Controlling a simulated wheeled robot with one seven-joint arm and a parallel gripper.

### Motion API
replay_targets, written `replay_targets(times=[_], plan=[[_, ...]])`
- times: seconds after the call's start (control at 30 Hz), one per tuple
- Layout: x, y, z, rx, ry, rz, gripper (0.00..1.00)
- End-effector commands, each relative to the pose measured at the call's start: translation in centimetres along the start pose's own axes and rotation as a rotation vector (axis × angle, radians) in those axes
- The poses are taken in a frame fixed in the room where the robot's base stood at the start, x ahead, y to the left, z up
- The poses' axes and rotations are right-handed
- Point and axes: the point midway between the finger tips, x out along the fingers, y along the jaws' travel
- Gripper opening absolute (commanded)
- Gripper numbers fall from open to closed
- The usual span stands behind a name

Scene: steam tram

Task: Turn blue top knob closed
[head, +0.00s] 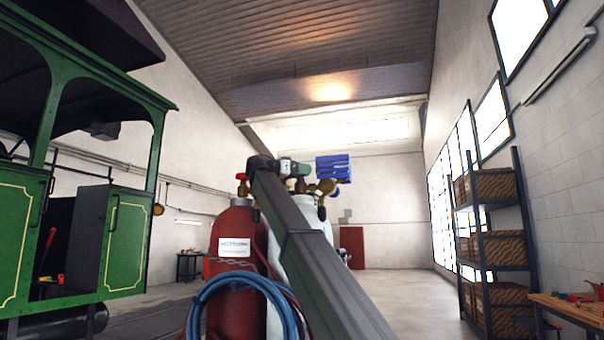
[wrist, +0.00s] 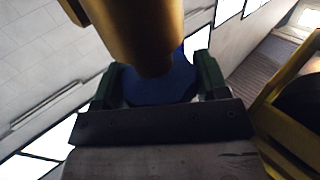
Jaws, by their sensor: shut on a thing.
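In the wrist view, the blue knob (wrist: 158,88) sits between the green fingers of my gripper (wrist: 156,80), which is shut on it. A brass part (wrist: 140,35) in front covers much of the knob. In the head view, my gripper (head: 298,169) is at the top of the white gas cylinder (head: 305,208), beside brass fittings (head: 325,187). My arm hides part of the cylinder, and the gripped knob is not clearly seen there.
A red cylinder (head: 231,237) with a red knob (head: 241,177) stands close left, with blue hose (head: 205,295) coiled in front. A blue ribbed object (head: 333,168) shows right of my gripper. A green tram (head: 125,240) is left; shelving (head: 490,245) is right.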

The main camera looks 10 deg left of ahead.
Motion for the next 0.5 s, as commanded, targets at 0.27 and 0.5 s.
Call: replay_targets(times=[0.27,0.5], plan=[[-0.01,0.00,0.03,-0.002,-0.001,0.001,0.43],[0.00,-0.01,0.03,-0.002,-0.001,0.000,0.78]])
